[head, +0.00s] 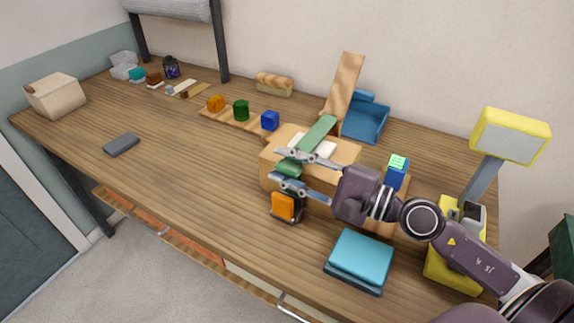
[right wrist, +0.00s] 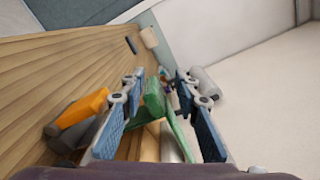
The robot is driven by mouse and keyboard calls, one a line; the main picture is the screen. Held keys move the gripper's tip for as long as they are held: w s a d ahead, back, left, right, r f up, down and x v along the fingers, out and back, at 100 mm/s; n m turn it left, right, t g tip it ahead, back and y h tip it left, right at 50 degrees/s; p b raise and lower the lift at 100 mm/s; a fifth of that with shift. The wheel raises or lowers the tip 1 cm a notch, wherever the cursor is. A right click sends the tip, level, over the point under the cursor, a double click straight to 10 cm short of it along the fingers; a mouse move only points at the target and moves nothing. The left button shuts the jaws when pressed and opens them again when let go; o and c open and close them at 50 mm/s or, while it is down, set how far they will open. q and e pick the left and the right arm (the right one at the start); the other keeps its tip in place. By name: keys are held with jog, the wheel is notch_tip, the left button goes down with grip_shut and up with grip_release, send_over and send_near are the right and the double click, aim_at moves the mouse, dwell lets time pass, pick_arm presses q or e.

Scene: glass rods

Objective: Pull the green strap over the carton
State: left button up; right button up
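The carton (head: 268,172) is a tan box near the middle of the table, with a white item (head: 322,146) at its top. The green strap (head: 320,132) stands up over the carton, and its free end bends down on the near left side. My right gripper (head: 280,166) reaches in from the right above the carton. Its fingers are apart, with the strap's end between them. In the right wrist view the strap (right wrist: 154,98) lies between the two blue finger pads, with gaps visible. Its grip looks open. My left gripper is out of view.
An orange block in a dark holder (head: 284,207) stands just in front of the carton. A teal box (head: 359,260) lies at the front right, beside a yellow device (head: 453,262). Coloured blocks (head: 241,110) stand behind left. The table's left middle is mostly clear.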

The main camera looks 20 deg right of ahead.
jog(key=shift+s, duration=0.1)
jog(key=shift+s+d+f, duration=0.1)
jog(key=shift+s+d, duration=0.1)
jog(key=shift+s, duration=0.1)
jog(key=v, duration=1.1)
jog(key=shift+d, duration=0.15)
